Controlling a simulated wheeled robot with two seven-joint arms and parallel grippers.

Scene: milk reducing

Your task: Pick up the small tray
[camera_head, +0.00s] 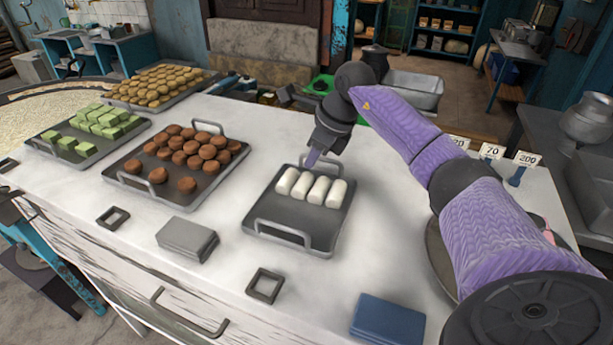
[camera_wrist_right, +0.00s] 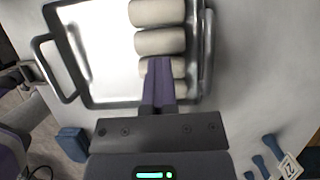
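The small tray (camera_head: 268,212) is a grey metal tray with a raised handle at its near end and another at its far end. It lies on the white counter and holds several white rolls (camera_head: 313,190) in a row. In the right wrist view the tray (camera_wrist_right: 108,60) shows its bare floor at left and rolls (camera_wrist_right: 160,42) at right. My right gripper (camera_head: 312,158) points down at the tray's far end. Its purple fingers (camera_wrist_right: 158,62) are together, with nothing visible between them, and overlap the rolls in view. Contact cannot be told. My left gripper is not seen.
A tray of brown patties (camera_head: 130,186) and a tray of green cubes (camera_head: 130,140) stand to the left. A grey box (camera_head: 187,238), a dark square frame (camera_head: 265,285) and a blue box (camera_head: 388,320) lie nearer. Price cards (camera_head: 492,151) stand at the right.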

